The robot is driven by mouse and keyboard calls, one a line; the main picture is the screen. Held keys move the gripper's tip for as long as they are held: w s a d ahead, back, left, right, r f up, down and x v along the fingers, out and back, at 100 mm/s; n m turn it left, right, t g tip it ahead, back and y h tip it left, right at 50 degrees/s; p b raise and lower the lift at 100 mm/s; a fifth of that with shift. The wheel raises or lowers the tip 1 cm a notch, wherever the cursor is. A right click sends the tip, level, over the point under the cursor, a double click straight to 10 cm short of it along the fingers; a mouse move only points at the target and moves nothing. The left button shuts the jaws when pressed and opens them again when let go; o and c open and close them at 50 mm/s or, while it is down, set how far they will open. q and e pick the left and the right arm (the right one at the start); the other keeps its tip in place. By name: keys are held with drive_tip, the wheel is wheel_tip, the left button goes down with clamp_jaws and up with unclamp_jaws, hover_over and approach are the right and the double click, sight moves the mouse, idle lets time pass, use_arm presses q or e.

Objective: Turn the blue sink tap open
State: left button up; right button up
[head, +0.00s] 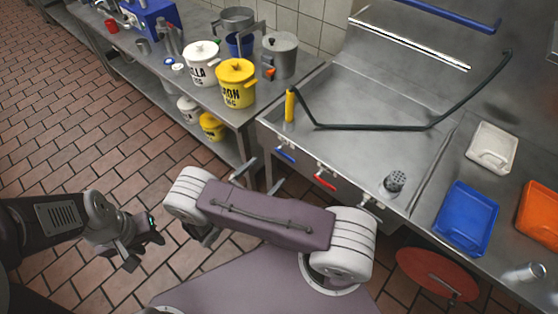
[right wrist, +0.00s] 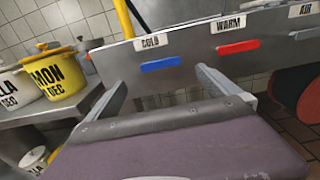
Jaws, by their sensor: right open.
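The blue sink tap (head: 285,155) is a small bar handle on the front panel of the steel sink, under a label reading COLD. In the right wrist view the blue tap (right wrist: 161,64) lies level, beyond and between my fingertips. My right gripper (head: 259,176) is open and empty, just to the left of the tap in the head view. Its two spread fingers (right wrist: 158,88) show in the right wrist view, and I see no contact with the tap. My left gripper (head: 142,250) hangs over the floor at the left, empty, with its fingers apart.
A red tap (head: 325,180), labelled WARM, sits right of the blue one. The yellow lemon pot (head: 236,84) and other pots stand on the steel counter to the left. A yellow-handled hose (head: 290,106) rises at the sink. A blue tray (head: 466,218) lies at the right.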

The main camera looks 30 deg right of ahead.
sight(284, 156)
drive_tip(key=p+x, duration=0.1)
drive_tip(key=x, duration=0.7)
drive_tip(key=shift+d, duration=0.2)
drive_tip(key=shift+c, duration=0.3)
drive_tip(key=c, duration=2)
